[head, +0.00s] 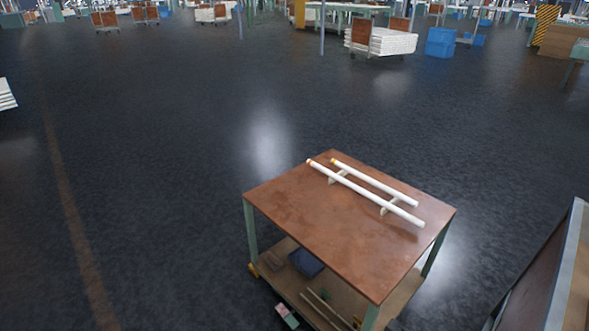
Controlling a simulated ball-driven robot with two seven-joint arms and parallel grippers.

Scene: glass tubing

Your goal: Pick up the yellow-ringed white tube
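Two white tubes lie side by side on small pale rests on a brown-topped cart (330,235) at the lower right of the head view. The yellow-ringed white tube (375,182) is the shorter one, on the far right side, with its yellow ring at the upper left end. The other, longer white tube (365,195) lies nearer and has an orange ring at its upper left end. The rests (388,209) hold both tubes above the cart top. Neither of my grippers shows in this view.
The cart's lower shelf holds a blue bin (306,263) and loose items. A dark-panelled structure with a pale edge (560,270) stands at the lower right. Open dark floor (150,190) surrounds the cart on the left and behind. Blue boxes (440,42) and loaded trolleys stand far back.

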